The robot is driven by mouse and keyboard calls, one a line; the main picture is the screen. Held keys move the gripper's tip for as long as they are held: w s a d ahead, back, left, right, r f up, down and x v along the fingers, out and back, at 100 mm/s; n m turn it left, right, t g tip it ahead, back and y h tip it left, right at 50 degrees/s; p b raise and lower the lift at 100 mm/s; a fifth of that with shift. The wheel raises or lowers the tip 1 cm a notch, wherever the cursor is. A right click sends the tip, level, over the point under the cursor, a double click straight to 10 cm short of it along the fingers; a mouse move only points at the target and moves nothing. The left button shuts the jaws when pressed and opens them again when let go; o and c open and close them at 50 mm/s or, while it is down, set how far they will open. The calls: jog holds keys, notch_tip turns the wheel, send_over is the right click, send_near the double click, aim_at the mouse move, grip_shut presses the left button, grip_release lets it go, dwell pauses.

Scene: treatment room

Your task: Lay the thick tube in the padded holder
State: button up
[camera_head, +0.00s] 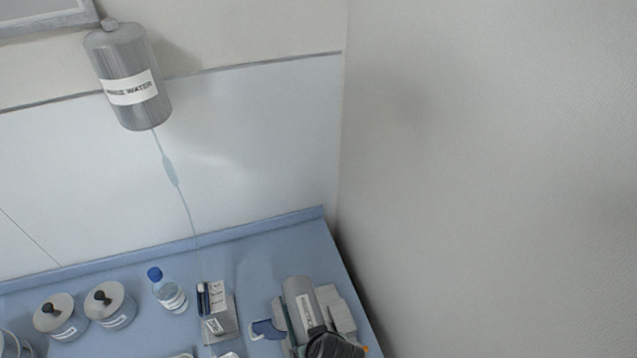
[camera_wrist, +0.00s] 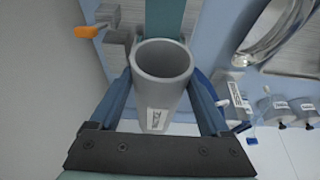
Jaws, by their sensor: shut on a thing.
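The thick grey tube (camera_head: 301,299) with a white label is at the right end of the blue counter in the head view. In the wrist view its open end (camera_wrist: 163,62) faces the camera, between the two blue fingers of my gripper (camera_wrist: 163,84). My gripper is shut on the tube; its dark part (camera_head: 332,344) shows at the bottom of the head view. Grey blocks (camera_head: 338,316) beside the tube appear to be the padded holder; they also show in the wrist view (camera_wrist: 116,38). I cannot tell whether the tube touches them.
An orange knob (camera_wrist: 86,31) sticks out by the blocks. A blue-and-white item (camera_head: 266,329), a small grey stand (camera_head: 218,320), a blue-capped bottle (camera_head: 168,290) and lidded jars (camera_head: 110,305) stand to the left. A metal water canister (camera_head: 128,75) hangs above. A wall is at right.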

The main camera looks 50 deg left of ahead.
jog(key=shift+w+f+b, duration=0.25)
jog(key=shift+f+b, duration=0.1)
jog(key=shift+f, duration=0.05)
jog(key=shift+s+f+b, duration=0.2)
jog(key=shift+f+b, duration=0.65)
jog(key=shift+b, duration=0.15)
jog(key=shift+w+f+b, duration=0.1)
jog(key=shift+f+b, duration=0.8)
jog(key=shift+f, duration=0.05)
jog(key=shift+f+b, duration=1.9)
jog(key=shift+f, duration=1.05)
jog(key=o, duration=1.4)
jog(key=shift+o, duration=0.2)
